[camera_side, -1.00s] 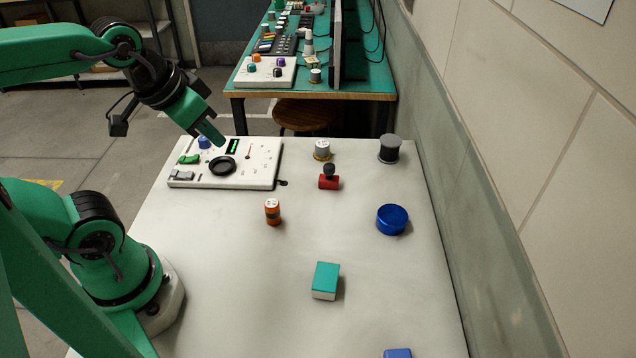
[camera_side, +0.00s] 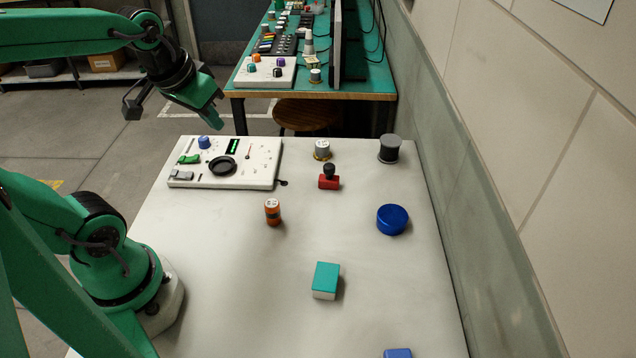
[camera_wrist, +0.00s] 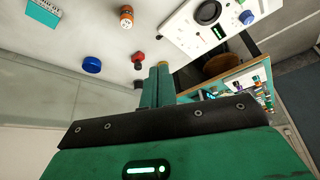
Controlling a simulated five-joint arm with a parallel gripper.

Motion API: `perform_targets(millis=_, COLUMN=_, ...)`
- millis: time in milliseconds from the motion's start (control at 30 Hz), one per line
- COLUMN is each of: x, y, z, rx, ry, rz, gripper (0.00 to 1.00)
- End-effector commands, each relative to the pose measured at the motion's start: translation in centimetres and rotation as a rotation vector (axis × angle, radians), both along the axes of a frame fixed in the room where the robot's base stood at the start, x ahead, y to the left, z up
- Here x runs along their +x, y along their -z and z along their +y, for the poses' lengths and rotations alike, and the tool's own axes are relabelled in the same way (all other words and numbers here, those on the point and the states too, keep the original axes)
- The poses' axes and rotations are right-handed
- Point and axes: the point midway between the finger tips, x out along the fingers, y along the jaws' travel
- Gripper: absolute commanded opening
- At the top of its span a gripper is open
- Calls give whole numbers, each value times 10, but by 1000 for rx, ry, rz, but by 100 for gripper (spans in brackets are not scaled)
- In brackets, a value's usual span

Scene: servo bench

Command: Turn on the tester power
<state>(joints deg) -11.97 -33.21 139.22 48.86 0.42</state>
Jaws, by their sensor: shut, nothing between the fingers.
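The tester is a white panel (camera_side: 215,180) at the back left of the table in the side view. My gripper (camera_side: 215,118) is shut and empty, in the air above and apart from the panel.
Right of the tester stand a silver-and-gold part (camera_side: 322,150), a dark spool (camera_side: 389,149) and a red block with black knob (camera_side: 329,179). An orange cylinder (camera_side: 272,211), blue round tin (camera_side: 392,219) and teal-topped box (camera_side: 325,281) are nearer. A wall bounds the right.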

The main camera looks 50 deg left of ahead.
Motion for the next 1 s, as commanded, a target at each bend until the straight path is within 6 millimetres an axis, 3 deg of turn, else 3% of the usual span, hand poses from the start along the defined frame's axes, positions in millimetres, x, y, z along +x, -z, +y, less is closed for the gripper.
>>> perform_targets(millis=467, x=17, y=25, z=104, rx=-26, ry=-311, rz=77, gripper=0)
perform_targets(millis=800, x=4, y=51, z=178, rx=-56, ry=-507, rz=123, gripper=0)
perform_targets(millis=1000, x=-4, y=60, z=202, rx=-65, ry=-570, rz=134, gripper=0)
